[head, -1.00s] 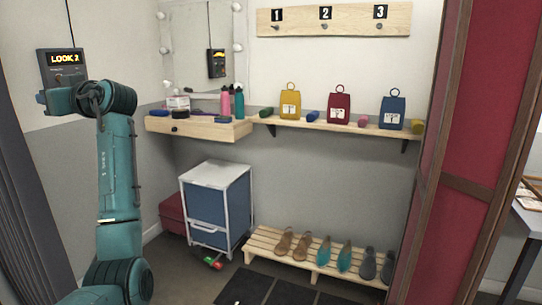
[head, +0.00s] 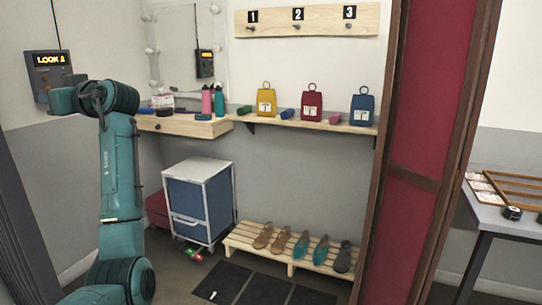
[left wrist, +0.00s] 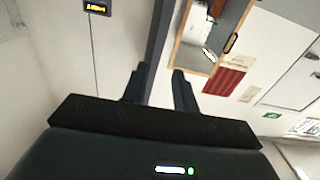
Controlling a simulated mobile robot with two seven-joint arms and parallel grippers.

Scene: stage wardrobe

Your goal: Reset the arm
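My left arm (head: 118,190) stands raised at the left of the head view. Its forearm bends away near the wall box with the lit "LOOK" sign (head: 50,72); its fingers cannot be made out there. In the left wrist view the two dark fingers of my left gripper (left wrist: 158,88) are apart with nothing between them. The lit sign also shows at the top left of that view (left wrist: 97,7). My right arm and right gripper are in no view.
A red folding panel (head: 415,140) with brown frame stands close at the right. Behind it is a grey table (head: 490,215) with a wooden tray. A shelf (head: 290,123) holds coloured bags. A blue drawer unit (head: 198,200) and a slatted shoe rack (head: 262,252) stand below.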

